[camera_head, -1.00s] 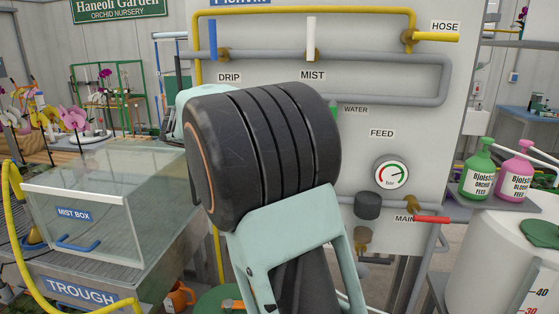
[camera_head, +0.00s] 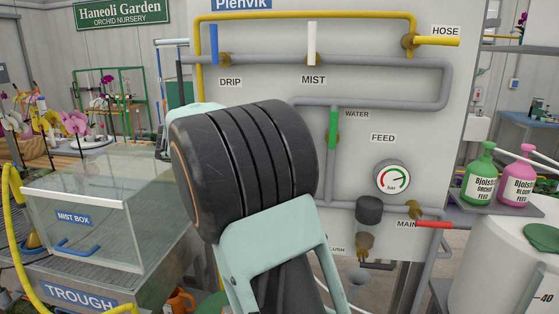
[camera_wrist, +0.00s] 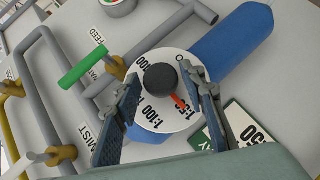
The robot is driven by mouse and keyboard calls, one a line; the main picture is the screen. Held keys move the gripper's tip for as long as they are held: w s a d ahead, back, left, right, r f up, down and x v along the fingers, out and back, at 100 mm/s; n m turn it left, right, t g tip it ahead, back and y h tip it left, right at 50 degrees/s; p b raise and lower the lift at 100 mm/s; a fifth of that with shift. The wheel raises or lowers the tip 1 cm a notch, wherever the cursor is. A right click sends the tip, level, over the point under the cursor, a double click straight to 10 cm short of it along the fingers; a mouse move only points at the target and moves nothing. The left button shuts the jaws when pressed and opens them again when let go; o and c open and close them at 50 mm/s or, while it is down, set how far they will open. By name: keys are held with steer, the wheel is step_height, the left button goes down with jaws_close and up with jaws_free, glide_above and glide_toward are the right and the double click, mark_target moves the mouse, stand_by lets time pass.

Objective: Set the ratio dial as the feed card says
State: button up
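In the wrist view, the ratio dial is a round white plate (camera_wrist: 143,119) with a dark knob (camera_wrist: 160,80) and an orange-red pointer (camera_wrist: 179,101). Its readable marks include 1:100 and, partly covered, one starting 1:5. The pointer aims at that 1:5 mark. My gripper (camera_wrist: 159,70) is open, with one finger on each side of the knob. Gaps show at both sides; contact is not visible. A green-and-white card (camera_wrist: 250,132) reading 50 shows partly behind the right finger. In the head view, my arm hides the dial and gripper.
A green-handled water valve (camera_head: 333,128), a pressure gauge (camera_head: 391,179) and a red-handled main valve (camera_head: 433,225) are on the panel. A blue cylinder (camera_wrist: 235,40) lies behind the dial. Feed bottles (camera_head: 479,175) stand right; a glass mist box (camera_head: 98,238) stands left.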

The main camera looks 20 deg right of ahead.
steer(key=shift+o, duration=0.5)
steer(key=v, duration=1.2)
